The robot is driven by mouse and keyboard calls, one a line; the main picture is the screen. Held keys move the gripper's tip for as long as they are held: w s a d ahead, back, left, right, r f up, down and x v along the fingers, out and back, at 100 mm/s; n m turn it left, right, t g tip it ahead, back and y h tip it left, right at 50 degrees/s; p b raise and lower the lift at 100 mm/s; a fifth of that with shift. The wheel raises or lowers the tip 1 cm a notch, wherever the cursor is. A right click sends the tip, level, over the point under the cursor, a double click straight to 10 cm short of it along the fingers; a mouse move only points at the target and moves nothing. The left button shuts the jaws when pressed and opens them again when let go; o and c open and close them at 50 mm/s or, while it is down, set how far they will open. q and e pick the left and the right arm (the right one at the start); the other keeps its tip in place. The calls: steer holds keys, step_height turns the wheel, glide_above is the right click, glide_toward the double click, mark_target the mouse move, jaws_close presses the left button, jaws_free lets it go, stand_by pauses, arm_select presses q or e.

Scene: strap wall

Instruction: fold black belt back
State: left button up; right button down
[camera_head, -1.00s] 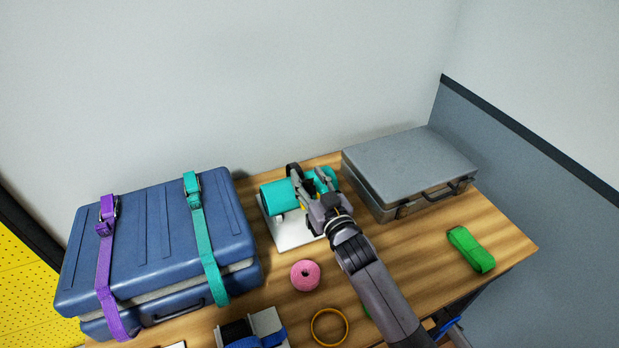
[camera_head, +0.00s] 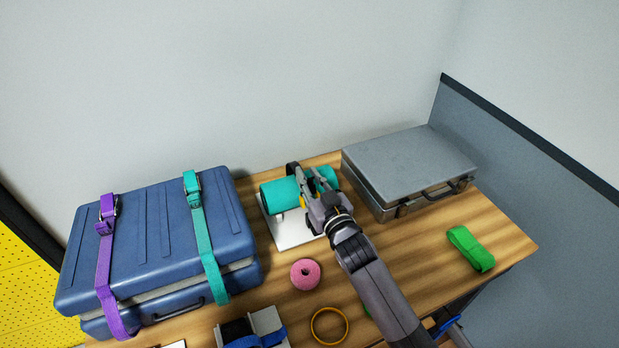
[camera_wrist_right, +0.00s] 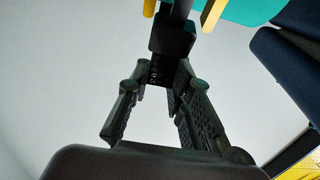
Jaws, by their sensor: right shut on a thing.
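The black belt (camera_head: 292,169) shows as a short dark band by the teal roll (camera_head: 281,196), which lies over a white plate (camera_head: 292,232) near the wall. My right gripper (camera_head: 308,179) is over the roll and hides its middle and much of the belt. In the right wrist view the belt's dark end piece (camera_wrist_right: 172,36) stands at the fingertips of my right gripper (camera_wrist_right: 168,88), which is shut on it. Yellow pieces (camera_wrist_right: 213,14) and the teal roll (camera_wrist_right: 250,9) show beyond. My left gripper is out of view.
A blue case (camera_head: 150,245) with purple and teal straps stands left. A grey case (camera_head: 410,165) stands right. A pink roll (camera_head: 305,274), a yellow ring (camera_head: 329,326) and a green strap (camera_head: 470,249) lie on the wooden table (camera_head: 420,260).

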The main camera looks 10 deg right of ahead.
stand_by(0.3)
steer(key=w+r+p, duration=0.1)
steer(key=p, duration=0.1)
steer(key=w+r+g+p, duration=0.1)
steer(key=p, duration=0.1)
steer(key=shift+w+a+r, duration=0.2)
steer(key=shift+a+r, duration=0.1)
steer(key=shift+a, duration=0.05)
steer(key=w, duration=0.2)
steer(key=w+a+r, duration=0.1)
steer(key=w, duration=0.1)
steer(key=w+a+r, duration=0.1)
steer(key=w, duration=0.1)
steer(key=shift+r+b, duration=0.1)
steer(key=shift+b, duration=0.3)
steer(key=shift+w+a+r+b, duration=0.15)
steer(key=shift+w+b, duration=0.05)
steer(key=shift+w, duration=0.35)
steer(key=shift+w+a+r+b, duration=0.15)
steer(key=shift+w+b, duration=0.05)
steer(key=shift+w, duration=0.3)
